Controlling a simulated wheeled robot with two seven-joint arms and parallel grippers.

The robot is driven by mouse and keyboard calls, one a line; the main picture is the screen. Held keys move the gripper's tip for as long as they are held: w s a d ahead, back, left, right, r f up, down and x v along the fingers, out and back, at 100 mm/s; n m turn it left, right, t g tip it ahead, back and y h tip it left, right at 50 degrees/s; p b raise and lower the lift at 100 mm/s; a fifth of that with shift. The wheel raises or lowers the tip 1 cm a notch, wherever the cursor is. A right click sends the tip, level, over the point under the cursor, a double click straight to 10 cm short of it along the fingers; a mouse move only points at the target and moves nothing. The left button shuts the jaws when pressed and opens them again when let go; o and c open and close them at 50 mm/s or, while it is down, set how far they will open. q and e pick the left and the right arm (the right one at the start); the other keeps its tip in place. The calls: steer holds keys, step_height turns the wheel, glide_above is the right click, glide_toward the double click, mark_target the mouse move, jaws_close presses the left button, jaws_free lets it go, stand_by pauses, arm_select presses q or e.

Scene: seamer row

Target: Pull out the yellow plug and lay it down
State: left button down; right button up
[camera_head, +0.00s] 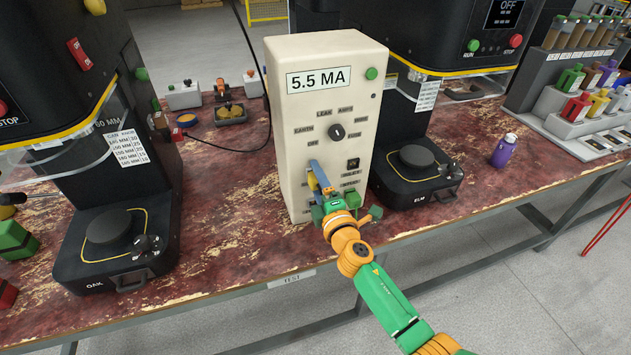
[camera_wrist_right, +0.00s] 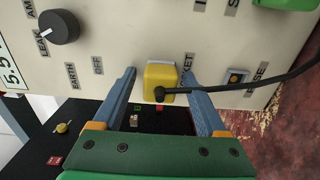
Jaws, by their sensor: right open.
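The yellow plug (camera_wrist_right: 160,82) sits at the face of the beige tester box (camera_head: 300,120), beside a label that partly reads "SOCKET". A black cord runs from the plug to the right in the wrist view. In the head view only a little of the plug (camera_head: 326,188) shows beside my fingers. My right gripper (camera_wrist_right: 159,76) is open, with one blue-grey finger on each side of the plug and visible gaps between. In the head view my right gripper (camera_head: 318,187) is at the lower front of the box. My left gripper is not in view.
The box display (camera_head: 318,79) reads 5.5 MA. Black machines with round pads stand left (camera_head: 108,228) and right (camera_head: 417,158) of the box. A purple bottle (camera_head: 502,151) stands farther right. The worn red tabletop (camera_head: 225,235) is clear in front, left of the box.

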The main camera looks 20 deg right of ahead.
stand_by(0.9)
jaws_close()
steer(key=shift+s+f, duration=0.15)
steer(key=shift+s, duration=0.2)
steer(key=shift+s+d+p, duration=0.15)
steer(key=shift+s+p, duration=0.45)
steer(key=shift+s, duration=2.1)
